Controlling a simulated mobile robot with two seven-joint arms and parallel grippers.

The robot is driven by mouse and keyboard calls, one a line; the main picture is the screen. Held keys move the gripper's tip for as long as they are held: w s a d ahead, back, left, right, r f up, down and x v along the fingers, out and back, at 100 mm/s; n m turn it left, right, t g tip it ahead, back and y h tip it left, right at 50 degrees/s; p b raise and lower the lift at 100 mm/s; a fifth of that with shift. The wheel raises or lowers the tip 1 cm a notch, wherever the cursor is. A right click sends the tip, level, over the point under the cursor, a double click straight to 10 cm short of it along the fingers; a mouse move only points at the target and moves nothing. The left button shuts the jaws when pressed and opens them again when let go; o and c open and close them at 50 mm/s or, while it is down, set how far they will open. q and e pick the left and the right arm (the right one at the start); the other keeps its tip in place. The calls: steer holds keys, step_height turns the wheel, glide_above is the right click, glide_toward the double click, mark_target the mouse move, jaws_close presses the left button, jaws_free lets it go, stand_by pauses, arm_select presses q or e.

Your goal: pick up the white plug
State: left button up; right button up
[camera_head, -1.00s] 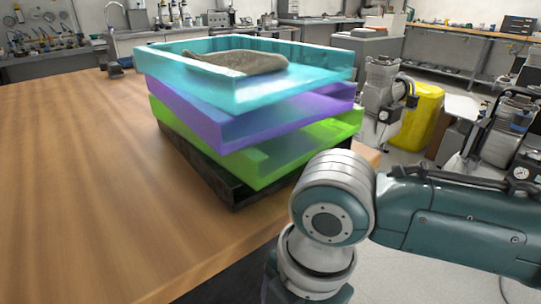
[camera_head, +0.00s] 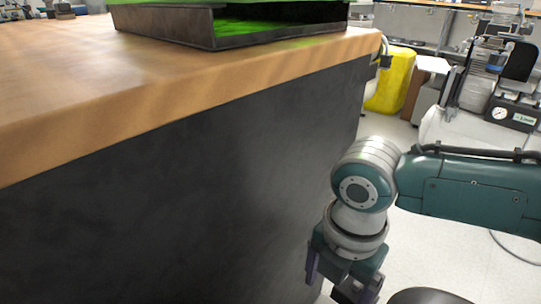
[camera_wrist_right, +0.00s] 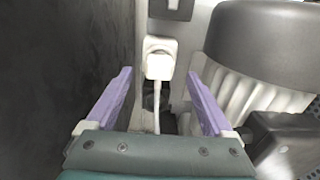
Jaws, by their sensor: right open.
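In the right wrist view the white plug (camera_wrist_right: 159,60) is ahead of my right gripper (camera_wrist_right: 160,78), near the middle of the picture, with a white cord running from it down toward the gripper. My right gripper is open, with one purple finger on each side of the plug's line, and nothing is held. Whether the fingertips reach the plug's depth is hard to tell. In the head view my right gripper (camera_head: 338,284) points down beside the dark side of the table, and the plug does not show there. My left gripper is not in view.
The table's dark side panel (camera_head: 190,200) stands close to the left of the gripper. In the wrist view a grey ribbed cylinder (camera_wrist_right: 268,50) is close on the right. A black tray (camera_head: 170,24) sits on the wooden tabletop. A yellow container (camera_head: 390,82) stands behind.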

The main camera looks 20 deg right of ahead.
steer(key=f+b, duration=0.2)
steer(key=f, duration=0.1)
steer(key=f+b, duration=0.1)
steer(key=f, duration=0.1)
steer(key=shift+a, duration=0.25)
steer(key=shift+r, duration=0.15)
steer(key=shift+c, duration=0.3)
jaws_close()
